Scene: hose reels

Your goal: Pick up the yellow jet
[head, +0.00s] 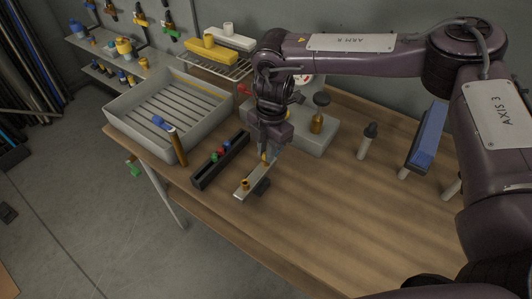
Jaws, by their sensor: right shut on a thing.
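My right gripper (270,153) reaches down over the middle of the workbench and is shut on a small yellow piece, which I take to be the yellow jet (264,157). The piece is mostly hidden between the fingers. It is just above or at the far end of a pale flat bar (256,177); I cannot tell whether it touches the bar. A brass fitting (245,184) stands at the bar's near end. My left gripper is not in view.
A black rack (208,173) with red, blue and green pieces lies left of the bar. A grey slatted tray (118,118) stands further left. The bench's front right (340,215) is clear.

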